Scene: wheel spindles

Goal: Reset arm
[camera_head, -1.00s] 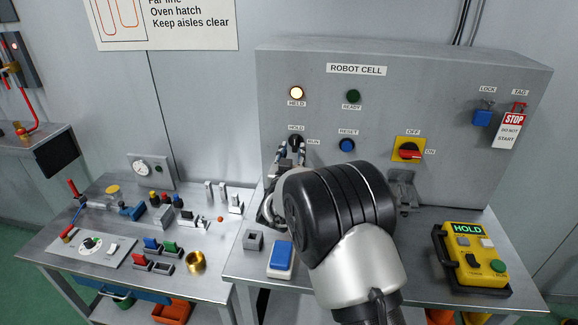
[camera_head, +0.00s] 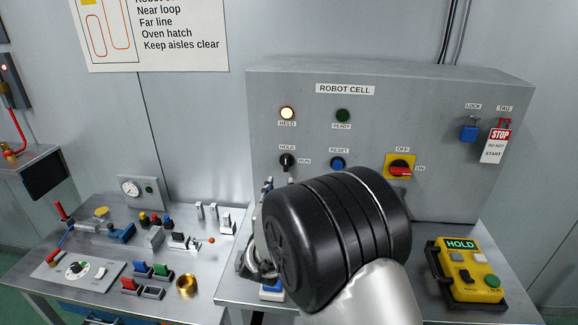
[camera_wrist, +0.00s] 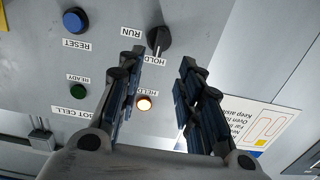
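The grey ROBOT CELL cabinet (camera_head: 440,118) carries a black HOLD/RUN knob (camera_head: 288,162), also upside down in the wrist view (camera_wrist: 159,38). The blue RESET button (camera_head: 338,163) is right of the knob; in the wrist view it is at upper left (camera_wrist: 75,20). The HELD lamp (camera_head: 287,113) is lit and the READY lamp (camera_head: 342,116) is dark. My gripper (camera_wrist: 163,62) is open and empty, its fingers apart, pointing at the cabinet near the knob without visible contact. In the head view my wrist partly hides it, below the knob.
A yellow pendant (camera_head: 470,272) showing HOLD lies on the right shelf. The red OFF/ON switch (camera_head: 400,170), blue lock (camera_head: 469,133) and STOP tag (camera_head: 495,147) are on the cabinet. The left bench (camera_head: 215,262) holds a gauge, small blocks and a brass cup.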

